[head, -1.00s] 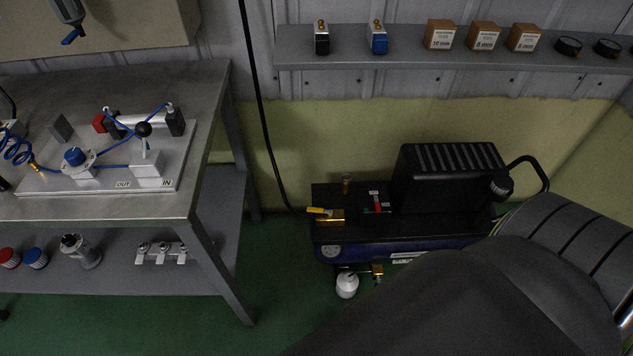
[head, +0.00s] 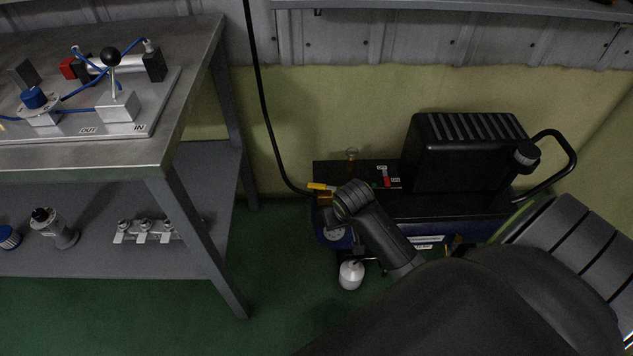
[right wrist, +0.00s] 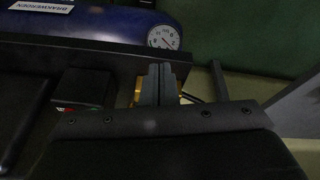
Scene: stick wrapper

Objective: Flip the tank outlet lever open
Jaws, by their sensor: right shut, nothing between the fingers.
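The tank outlet lever (head: 320,187) is a small yellow handle at the left end of the black and blue compressor. It lies roughly flat, pointing left over a brass valve (head: 324,197). My right gripper is beside this valve in the head view, its fingertips hard to make out behind my wrist. In the right wrist view my right gripper (right wrist: 159,84) is shut and empty, its fingers in front of brass parts (right wrist: 138,93). The yellow lever is not clear there, and I cannot tell whether the fingers touch it. My left gripper is out of view.
The pressure gauge (right wrist: 163,37) is close to the fingers. A red switch (head: 386,178) and a black ribbed housing (head: 468,153) sit on the compressor. A black hose (head: 262,110) drops to the valve. The metal workbench (head: 190,95) stands left, with open green floor between.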

